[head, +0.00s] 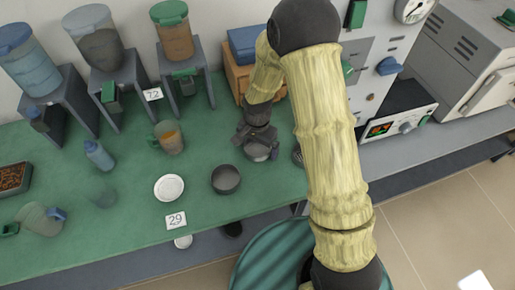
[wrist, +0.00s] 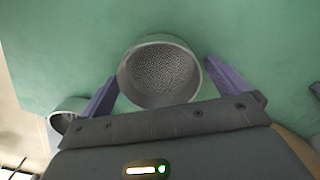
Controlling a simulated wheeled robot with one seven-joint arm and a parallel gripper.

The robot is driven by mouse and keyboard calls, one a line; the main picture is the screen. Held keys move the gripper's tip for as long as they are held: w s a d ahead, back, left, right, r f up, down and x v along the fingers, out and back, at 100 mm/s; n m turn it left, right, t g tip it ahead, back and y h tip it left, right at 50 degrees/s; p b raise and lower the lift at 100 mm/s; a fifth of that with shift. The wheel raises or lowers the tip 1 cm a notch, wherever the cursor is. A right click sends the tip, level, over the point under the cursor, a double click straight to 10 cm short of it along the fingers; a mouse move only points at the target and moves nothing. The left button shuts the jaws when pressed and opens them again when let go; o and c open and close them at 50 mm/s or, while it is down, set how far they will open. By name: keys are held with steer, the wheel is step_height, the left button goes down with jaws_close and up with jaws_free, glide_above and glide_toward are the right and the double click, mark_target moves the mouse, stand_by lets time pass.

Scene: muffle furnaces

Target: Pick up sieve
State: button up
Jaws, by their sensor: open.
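The sieve (wrist: 160,72) is a round grey-rimmed cup with a mesh bottom, seen from above in the wrist view. It stands on the green tabletop (wrist: 255,35). My gripper (wrist: 161,82) is open, with one purple finger on each side of the sieve and a visible gap on the right. Whether the left finger touches the rim is hard to tell. In the head view my gripper (head: 258,143) points down over the table's right part and largely hides what is under it.
A dark round pan (head: 226,179) stands to the left in front of my gripper; a white dish (head: 169,188) lies further left. A jug with orange content (head: 168,138) and a blue bottle (head: 99,155) stand behind. Dispensers (head: 97,40) line the back. A wooden box (head: 240,80) is behind my gripper.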

mark_target(257, 150)
stand_by(0.4)
steer(key=c, duration=0.9)
step_height(257, 150, up, 10)
steer(key=shift+r, duration=0.1)
steer(key=shift+c, duration=0.2)
stand_by(0.4)
